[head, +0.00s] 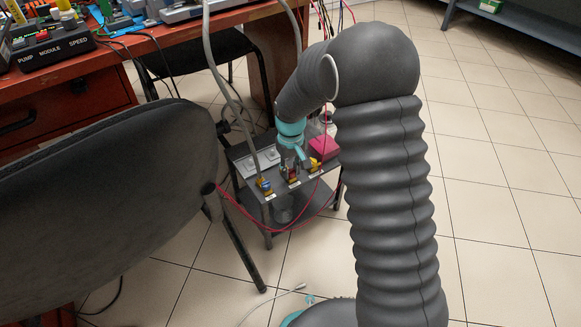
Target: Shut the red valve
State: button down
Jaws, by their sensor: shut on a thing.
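The red valve (293,179) is small and sits on the front edge of a low grey cart, between a blue-and-yellow valve (264,185) on the left and a yellow valve (315,163) on the right. My gripper (291,168) reaches down from above with its fingers at the red valve. The gripper is shut on the red valve, as far as this distant view shows. The fingers and my wrist hide part of the valve, and the handle's angle is too small to tell.
The grey cart (250,205) carries a pink box (324,148). A grey hose (214,75) and a red cable (262,229) hang close to my arm. A dark chair (110,190) fills the left. A red workbench (50,100) stands behind. The tiled floor at right is clear.

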aim_at(291, 171)
jog(key=shift+m, duration=0.8)
jog(key=c, duration=0.9)
grip_release()
notch_tip(291, 171, up, 12)
